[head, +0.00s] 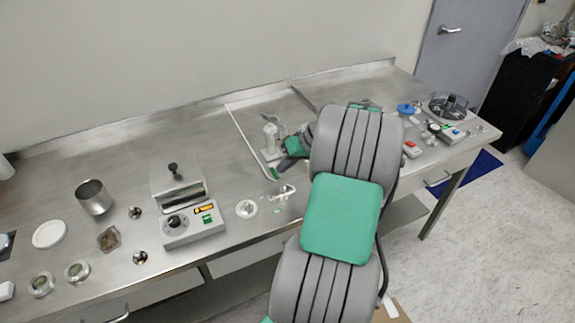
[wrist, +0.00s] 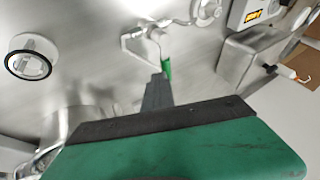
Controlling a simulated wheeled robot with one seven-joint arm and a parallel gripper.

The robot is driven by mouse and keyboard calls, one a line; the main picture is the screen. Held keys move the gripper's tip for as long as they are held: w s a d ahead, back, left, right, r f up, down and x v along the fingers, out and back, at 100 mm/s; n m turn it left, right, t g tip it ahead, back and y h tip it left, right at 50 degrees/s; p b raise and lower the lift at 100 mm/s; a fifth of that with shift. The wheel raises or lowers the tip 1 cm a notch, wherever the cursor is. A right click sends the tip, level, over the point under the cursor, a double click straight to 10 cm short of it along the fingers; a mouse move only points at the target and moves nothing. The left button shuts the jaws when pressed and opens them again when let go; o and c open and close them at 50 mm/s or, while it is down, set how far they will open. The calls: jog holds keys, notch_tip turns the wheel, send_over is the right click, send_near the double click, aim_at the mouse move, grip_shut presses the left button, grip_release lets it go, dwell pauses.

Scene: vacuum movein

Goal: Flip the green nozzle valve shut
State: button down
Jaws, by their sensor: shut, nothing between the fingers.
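The green nozzle valve (wrist: 167,68) shows in the wrist view as a small green lever at the end of a thin pale metal fitting (wrist: 140,38). My gripper (wrist: 156,88) is shut and empty, its dark fingertips just short of the lever. Whether they touch it I cannot tell. In the head view a small green piece (head: 275,173) lies just left of and below my gripper (head: 283,167), over the steel bench. My own arm and wrist hide part of that area.
A control box with a yellow display (head: 194,223) stands on the bench to the left, with a steel cup (head: 93,197) farther left. A white round part (head: 246,209) and a white fitting (head: 283,192) lie near the front edge. Instruments crowd the right end, including a blue-topped one (head: 405,109).

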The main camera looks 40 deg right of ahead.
jog(key=shift+s+a+f, duration=0.1)
jog(key=shift+a+f, duration=0.05)
jog(key=shift+a, duration=0.05)
